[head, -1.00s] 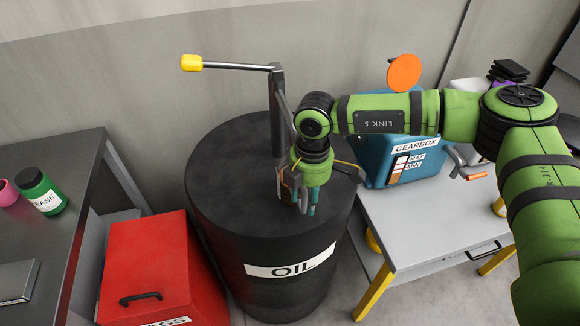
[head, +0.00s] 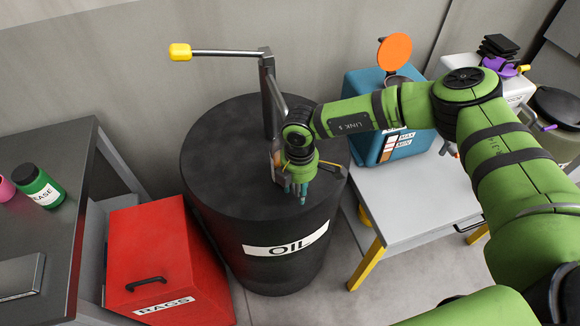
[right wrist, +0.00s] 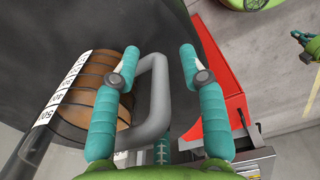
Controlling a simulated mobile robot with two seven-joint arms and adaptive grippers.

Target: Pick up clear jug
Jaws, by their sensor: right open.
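The clear jug (right wrist: 95,100) shows in the right wrist view with brown liquid, a printed scale and a grey handle (right wrist: 152,100). In the head view a small part of the jug (head: 277,163) shows behind my right gripper (head: 297,195), on the black oil drum (head: 225,150). My right gripper is open. In the right wrist view its two teal fingers (right wrist: 160,53) are on either side of the handle, the left one overlapping the jug's body. Whether they touch is unclear. A small green gripper, apparently my left (right wrist: 301,42), shows at the right edge of that view.
A grey pump with a yellow-ended crank (head: 225,53) stands on the drum behind the jug. The red rags box (head: 165,260) and a dark table (head: 50,150) are left. A grey bench (head: 415,205) with a blue gearbox container (head: 365,95) is right.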

